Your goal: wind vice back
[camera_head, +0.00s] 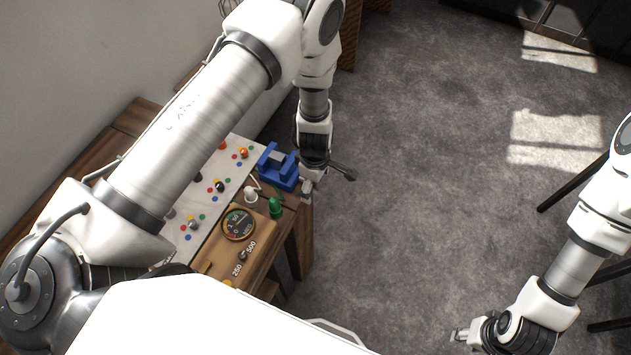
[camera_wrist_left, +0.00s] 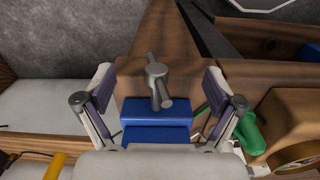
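The blue vice (camera_head: 280,168) is mounted at the right edge of the wooden bench. In the left wrist view, the blue vice body (camera_wrist_left: 155,122) lies centred below a grey screw hub with a bar handle (camera_wrist_left: 157,78). My left gripper (camera_head: 308,188) is at the vice's outer side. In its wrist view the left gripper (camera_wrist_left: 160,92) is open, with one finger on each side of the handle, apart from it. My right gripper (camera_head: 463,335) hangs over the floor at lower right, far from the vice; its fingers are too small to judge.
A white panel with coloured knobs (camera_head: 205,218) lies on the bench left of the vice. A round gauge (camera_head: 238,224) and a green-handled item (camera_head: 275,208) are near the vice. My left arm covers part of the bench. Open grey carpet (camera_head: 420,180) lies to the right.

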